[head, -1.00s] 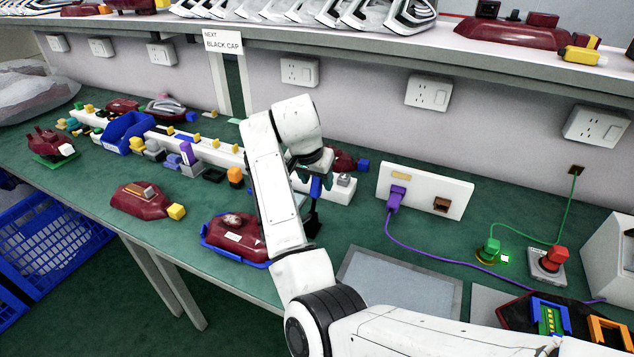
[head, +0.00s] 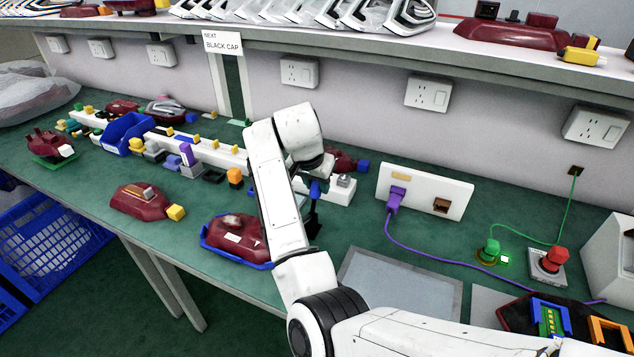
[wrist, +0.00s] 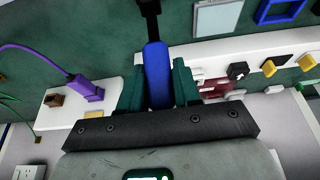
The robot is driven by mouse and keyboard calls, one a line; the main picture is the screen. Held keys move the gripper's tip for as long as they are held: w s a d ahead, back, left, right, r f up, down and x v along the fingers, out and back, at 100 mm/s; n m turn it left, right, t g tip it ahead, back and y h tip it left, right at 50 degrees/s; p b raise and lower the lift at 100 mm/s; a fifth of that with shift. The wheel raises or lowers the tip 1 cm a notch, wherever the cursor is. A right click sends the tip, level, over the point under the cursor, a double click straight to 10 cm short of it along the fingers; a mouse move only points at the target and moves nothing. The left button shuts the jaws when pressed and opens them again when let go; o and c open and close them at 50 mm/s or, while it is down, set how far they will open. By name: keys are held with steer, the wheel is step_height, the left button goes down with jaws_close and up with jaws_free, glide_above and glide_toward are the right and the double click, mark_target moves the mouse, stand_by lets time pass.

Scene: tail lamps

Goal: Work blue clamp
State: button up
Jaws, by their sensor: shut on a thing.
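The blue clamp shows as a blue handle (wrist: 157,72) with a black part (wrist: 148,12) beyond it in the wrist view. My gripper (wrist: 158,85) has its two dark green fingers on either side of the blue handle and is shut on it. In the head view the blue handle (head: 315,189) shows below my wrist, with its black part (head: 313,221) reaching down close to the bench. My arm partly hides this area, and I cannot tell whether the black part touches anything. A dark red tail lamp (head: 236,239) sits in a blue-edged holder just left of my arm.
A white rail (head: 215,153) with coloured clamps and a blue bin (head: 127,133) runs along the back left. A white panel (head: 425,190) with a purple plug (head: 396,199) stands at right. A grey plate (head: 400,283) lies bare before it. Another red lamp (head: 140,203) lies left.

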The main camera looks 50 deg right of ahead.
mark_target(314, 189)
jaws_close()
steer(key=shift+s+a+r+h, duration=0.1)
steer(key=shift+s+a+h, duration=0.1)
steer(key=shift+a+h, duration=0.4)
steer(key=shift+s+a+t+h+b, duration=0.25)
steer(key=shift+a+t+h, duration=0.2)
steer(key=shift+h, duration=0.45)
steer(key=shift+a+r+t+h+b, duration=0.2)
steer(key=shift+a+t+h+b, duration=0.1)
steer(key=shift+h, duration=0.3)
steer(key=o, duration=0.9)
jaws_free()
steer(key=shift+a, duration=0.1)
